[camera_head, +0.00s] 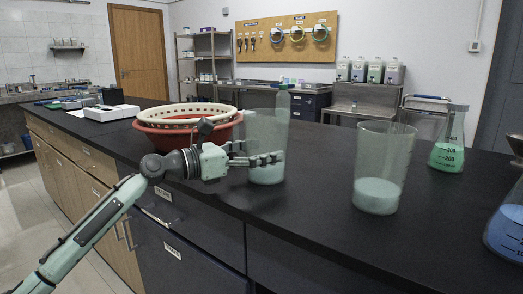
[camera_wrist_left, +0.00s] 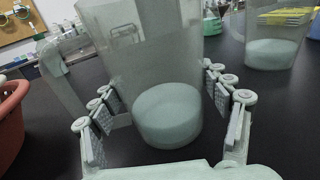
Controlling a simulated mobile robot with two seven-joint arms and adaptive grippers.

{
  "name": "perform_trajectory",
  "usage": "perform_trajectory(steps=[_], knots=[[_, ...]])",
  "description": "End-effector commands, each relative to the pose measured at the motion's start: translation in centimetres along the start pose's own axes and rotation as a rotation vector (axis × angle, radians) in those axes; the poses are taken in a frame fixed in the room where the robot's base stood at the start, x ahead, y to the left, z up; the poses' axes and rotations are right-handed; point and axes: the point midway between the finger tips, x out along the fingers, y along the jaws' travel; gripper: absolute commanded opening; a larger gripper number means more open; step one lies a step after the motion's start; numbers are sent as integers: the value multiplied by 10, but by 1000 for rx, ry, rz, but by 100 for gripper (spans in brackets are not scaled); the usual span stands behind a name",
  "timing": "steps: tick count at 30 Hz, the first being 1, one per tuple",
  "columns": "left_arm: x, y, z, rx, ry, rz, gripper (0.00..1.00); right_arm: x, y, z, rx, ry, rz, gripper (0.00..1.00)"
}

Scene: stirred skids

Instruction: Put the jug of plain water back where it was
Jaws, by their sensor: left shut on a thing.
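My left gripper (camera_head: 278,158) is shut on a clear jug (camera_head: 266,130) near the front edge of the black counter. The jug has pale liquid in its lower part and stands upright. In the left wrist view the jug (camera_wrist_left: 165,110) is between the two rows of finger pads, its handle (camera_wrist_left: 62,75) to the left. I cannot tell whether its base touches the counter. A second clear vessel (camera_head: 383,165) with pale liquid stands apart to the right; it also shows in the left wrist view (camera_wrist_left: 272,50). My right gripper is not in view.
A red basin (camera_head: 165,142) with a cream perforated rim stands behind and left of my gripper. A flask of green liquid (camera_head: 447,150) and a flask of blue liquid (camera_head: 508,230) are at the right. The black counter (camera_head: 320,170) is bare between the two clear vessels.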

Motion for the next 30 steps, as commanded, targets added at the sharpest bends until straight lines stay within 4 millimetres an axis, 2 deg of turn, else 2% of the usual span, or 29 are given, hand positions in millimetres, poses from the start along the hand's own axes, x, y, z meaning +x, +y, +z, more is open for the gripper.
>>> perform_trajectory(steps=[1,6,18,23,30], knots=[[0,0,-1,-1,0,0,78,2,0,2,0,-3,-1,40],[0,0,-1,-1,1,0,97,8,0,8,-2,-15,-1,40],[-1,0,2,0,0,0,97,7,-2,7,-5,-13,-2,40],[-25,1,0,-1,1,2,97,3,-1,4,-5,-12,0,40],[-77,1,0,0,2,3,97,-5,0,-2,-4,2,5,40]])
